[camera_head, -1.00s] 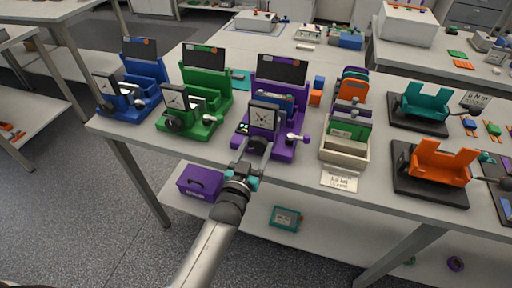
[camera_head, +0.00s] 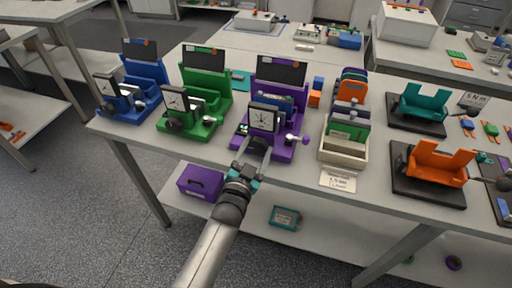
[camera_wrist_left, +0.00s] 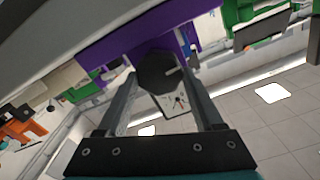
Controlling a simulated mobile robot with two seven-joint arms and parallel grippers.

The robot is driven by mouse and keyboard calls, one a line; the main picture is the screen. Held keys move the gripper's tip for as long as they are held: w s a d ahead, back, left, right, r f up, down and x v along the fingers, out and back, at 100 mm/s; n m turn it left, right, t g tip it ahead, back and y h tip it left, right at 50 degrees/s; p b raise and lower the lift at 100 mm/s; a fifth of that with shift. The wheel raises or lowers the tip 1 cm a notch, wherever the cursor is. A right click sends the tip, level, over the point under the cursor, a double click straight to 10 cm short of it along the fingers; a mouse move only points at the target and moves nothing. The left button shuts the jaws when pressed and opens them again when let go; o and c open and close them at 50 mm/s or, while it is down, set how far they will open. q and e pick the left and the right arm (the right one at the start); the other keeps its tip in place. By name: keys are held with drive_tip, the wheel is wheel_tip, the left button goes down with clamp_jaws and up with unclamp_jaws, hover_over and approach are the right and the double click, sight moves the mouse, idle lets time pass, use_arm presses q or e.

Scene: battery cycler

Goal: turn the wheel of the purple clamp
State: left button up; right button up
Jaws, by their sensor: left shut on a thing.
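The purple clamp (camera_head: 287,148) stands on the bench, with a dial gauge (camera_head: 263,118) at its front and a white-and-purple side handle (camera_head: 292,139). My left gripper (camera_head: 256,146) reaches it from the front, just below the dial. In the left wrist view, the clamp's dark faceted wheel (camera_wrist_left: 156,72) sits between the two fingers of my left gripper (camera_wrist_left: 160,80), and they are shut on it. My right gripper is not seen.
A green clamp (camera_head: 200,118) and a blue clamp (camera_head: 134,103) stand to the left. A bin of coloured plates (camera_head: 344,152) stands close on the right, then teal (camera_head: 425,103) and orange (camera_head: 440,163) holders. A purple box (camera_head: 199,182) sits on the shelf below.

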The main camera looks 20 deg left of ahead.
use_arm(q)
drive_tip(key=o, duration=1.4)
drive_tip(key=shift+c, duration=0.2)
drive_tip(key=shift+s, duration=0.1)
drive_tip(key=s+p, duration=0.1)
drive_tip(key=s, duration=1.4)
drive_tip(key=shift+a, duration=0.25)
